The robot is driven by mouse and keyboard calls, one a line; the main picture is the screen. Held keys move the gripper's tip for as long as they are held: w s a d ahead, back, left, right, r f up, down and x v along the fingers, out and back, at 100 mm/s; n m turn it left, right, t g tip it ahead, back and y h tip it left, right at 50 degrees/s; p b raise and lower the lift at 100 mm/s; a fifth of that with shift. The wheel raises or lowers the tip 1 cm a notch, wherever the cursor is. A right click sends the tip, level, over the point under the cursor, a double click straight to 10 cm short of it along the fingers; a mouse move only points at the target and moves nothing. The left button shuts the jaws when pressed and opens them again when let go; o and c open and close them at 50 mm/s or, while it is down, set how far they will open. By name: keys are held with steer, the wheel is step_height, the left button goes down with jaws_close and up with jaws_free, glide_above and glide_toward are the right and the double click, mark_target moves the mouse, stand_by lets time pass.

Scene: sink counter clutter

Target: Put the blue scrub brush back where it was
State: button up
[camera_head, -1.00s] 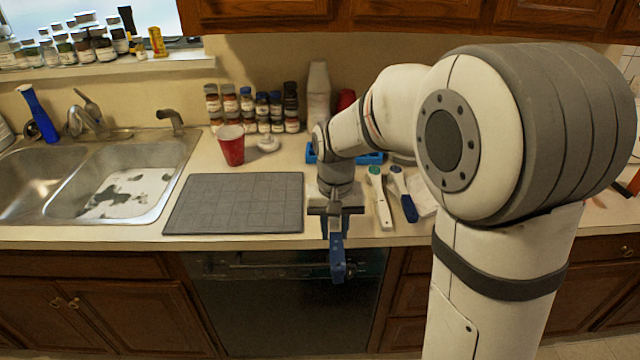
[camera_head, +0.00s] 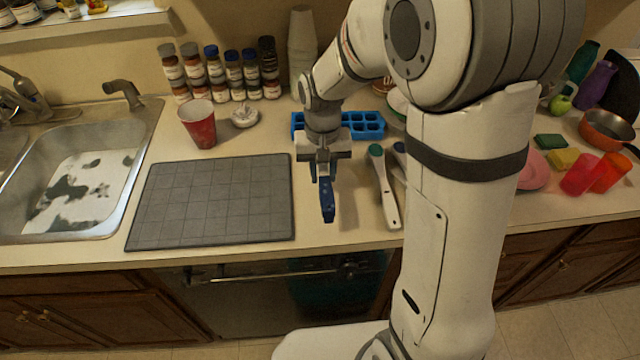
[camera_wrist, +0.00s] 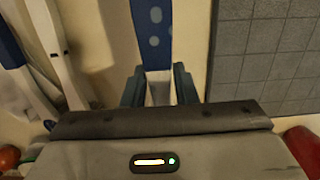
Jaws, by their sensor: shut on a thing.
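My gripper (camera_head: 324,172) is above the counter, just right of the grey grid mat, pointing down. It is shut on the blue scrub brush (camera_head: 327,205), whose blue body hangs below the fingers. In the wrist view the brush's blue part with pale dots (camera_wrist: 152,32) extends away from the fingers, and a white part (camera_wrist: 158,88) is between them. In the head view the brush's lower end appears over the bare counter near its front edge; I cannot tell whether it touches.
The grey grid mat (camera_head: 212,200) lies left of the brush. A white-handled tool (camera_head: 384,190) lies close on the right, with another tool (camera_head: 399,150) partly hidden by my arm. A blue compartment tray (camera_head: 365,126) is behind. A red cup (camera_head: 199,124) and the sink (camera_head: 75,185) are farther left.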

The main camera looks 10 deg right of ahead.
mark_target(323, 169)
steer(key=shift+f, duration=2.8)
steer(key=o, duration=1)
steer(key=shift+o, duration=0.2)
steer(key=r, duration=1.1)
steer(key=shift+w+a+r, duration=0.1)
steer(key=shift+w+r, duration=0.1)
steer(key=shift+r, duration=0.1)
steer(key=shift+s+r, duration=0.1)
steer(key=shift+r, duration=0.2)
steer(key=s+d+r+t, duration=0.1)
steer(key=s+d, duration=0.3)
steer(key=s, duration=0.4)
steer(key=s+d+r+t, duration=0.2)
steer(key=s+d, duration=0.3)
steer(key=s, duration=0.3)
steer(key=shift+s+d+r+t, duration=0.2)
steer(key=shift+s+r+t, duration=0.1)
steer(key=shift+r, duration=0.5)
